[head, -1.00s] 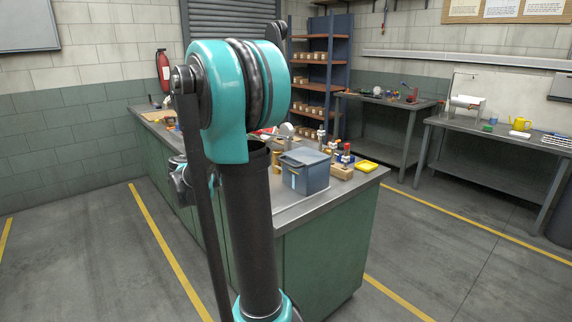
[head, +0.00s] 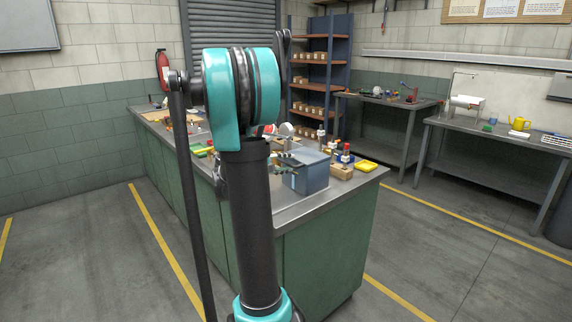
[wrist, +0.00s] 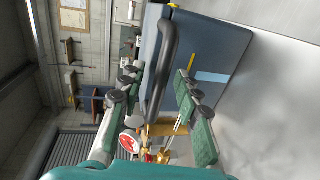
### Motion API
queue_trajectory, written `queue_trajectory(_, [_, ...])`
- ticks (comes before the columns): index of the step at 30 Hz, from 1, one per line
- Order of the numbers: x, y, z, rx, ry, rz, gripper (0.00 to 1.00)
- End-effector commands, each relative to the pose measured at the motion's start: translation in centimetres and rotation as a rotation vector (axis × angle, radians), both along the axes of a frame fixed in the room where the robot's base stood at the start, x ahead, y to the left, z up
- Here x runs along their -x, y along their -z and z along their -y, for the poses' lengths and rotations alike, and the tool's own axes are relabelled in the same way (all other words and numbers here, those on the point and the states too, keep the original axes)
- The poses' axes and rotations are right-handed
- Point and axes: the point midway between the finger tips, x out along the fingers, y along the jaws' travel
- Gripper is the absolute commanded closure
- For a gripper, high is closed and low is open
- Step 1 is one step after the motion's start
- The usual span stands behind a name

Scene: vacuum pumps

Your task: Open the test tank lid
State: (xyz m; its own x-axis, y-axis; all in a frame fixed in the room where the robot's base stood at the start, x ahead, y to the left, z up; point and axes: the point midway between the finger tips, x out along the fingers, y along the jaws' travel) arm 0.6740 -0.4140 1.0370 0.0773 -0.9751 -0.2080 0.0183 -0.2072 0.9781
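The test tank (head: 311,178) is a blue-grey box on the near end of the green workbench, with its lid (head: 305,156) down. In the wrist view the tank (wrist: 215,45) is turned sideways, with a dark bar handle (wrist: 163,65) along its lid edge and a pale blue strip on its side. My gripper (wrist: 157,75) is open, one fingertip on each side of the handle; I cannot tell whether either touches it. In the head view my gripper (head: 288,165) is at the tank's left side, partly hidden by my arm.
A wooden block with bottles (head: 342,170) and a yellow tray (head: 366,165) stand just right of the tank. In the wrist view a round gauge (wrist: 129,141) and brass fittings (wrist: 160,155) are close to my fingers. More clutter lies along the bench behind.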

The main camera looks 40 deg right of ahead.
Motion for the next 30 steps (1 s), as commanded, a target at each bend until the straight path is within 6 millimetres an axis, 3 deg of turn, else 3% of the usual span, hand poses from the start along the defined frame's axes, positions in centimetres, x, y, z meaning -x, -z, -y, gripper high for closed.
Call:
queue_trajectory(5, [0.0,0.0,-0.01,0.0,0.0,0.0,0.67])
queue_trajectory(13, [0.0,-0.01,-0.03,0.0,0.0,0.0,0.99])
queue_trajectory(30, [0.03,-0.28,-0.04,-0.016,0.0,0.0,1.0])
